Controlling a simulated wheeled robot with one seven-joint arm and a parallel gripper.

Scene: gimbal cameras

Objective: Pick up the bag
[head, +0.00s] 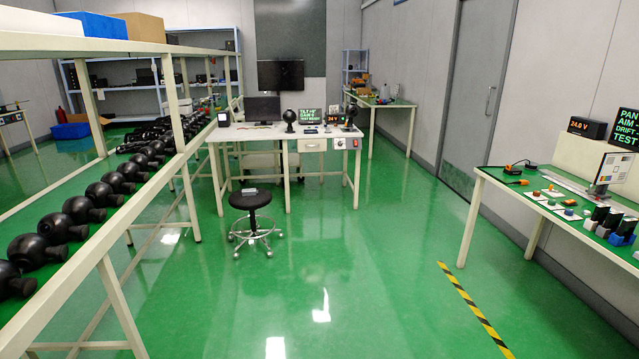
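I cannot make out a bag for certain in the head view. A small pale grey object (249,191) lies on the round black seat of the stool (250,201), too small to identify. The stool stands on the floor in front of the white desk (235,134). My gripper is not in view.
A long bench (95,245) with a row of black camera units (85,209) runs along the left. A green-topped table (505,185) with small parts and displays stands at the right. Striped tape (474,308) marks the floor. The green floor between (345,260) is clear.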

